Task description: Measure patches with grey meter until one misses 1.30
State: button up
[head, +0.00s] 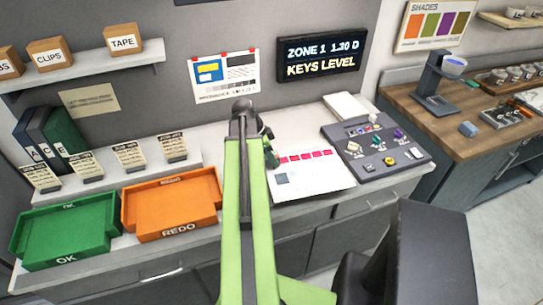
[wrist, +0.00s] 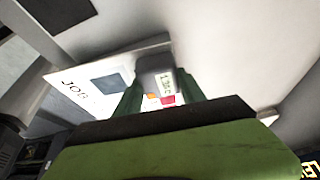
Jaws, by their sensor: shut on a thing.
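My gripper (wrist: 162,92) is shut on the grey meter (wrist: 155,66), which sits between its dark green fingers in the wrist view. The meter has a small pale display with digits that seem to read about 1.30 D. The printed sheet (head: 313,178) lies on the counter with a row of magenta patches (head: 303,156) and a grey square. It also shows in the wrist view (wrist: 70,97). In the head view my gripper (head: 270,155) is at the sheet's left edge, and my arm hides most of the meter. Whether the meter touches the sheet I cannot tell.
A wall screen (head: 321,55) reads "ZONE 1 1.30 D" and "KEYS LEVEL". A dark console (head: 372,165) with knobs stands right of the sheet. The green OK tray (head: 65,232) and orange REDO tray (head: 172,205) stand left, below several job cards (head: 130,155).

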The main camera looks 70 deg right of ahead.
aim_at(287, 160)
notch_tip(287, 160, up, 3)
jog(key=shift+f+p, duration=0.15)
jog(key=shift+p, duration=0.9)
jog(key=shift+f, duration=0.1)
dwell(0.3)
jog(key=s+d, duration=0.1)
jog(key=s, duration=0.1)
jog(key=s+d, duration=0.1)
jog(key=s, duration=0.1)
jog(key=shift+d, duration=0.3)
jog(key=shift+w+f+b, duration=0.1)
jog(key=shift+f+b, duration=1.1)
jog(key=shift+b, duration=0.1)
jog(key=shift+f+b, duration=0.3)
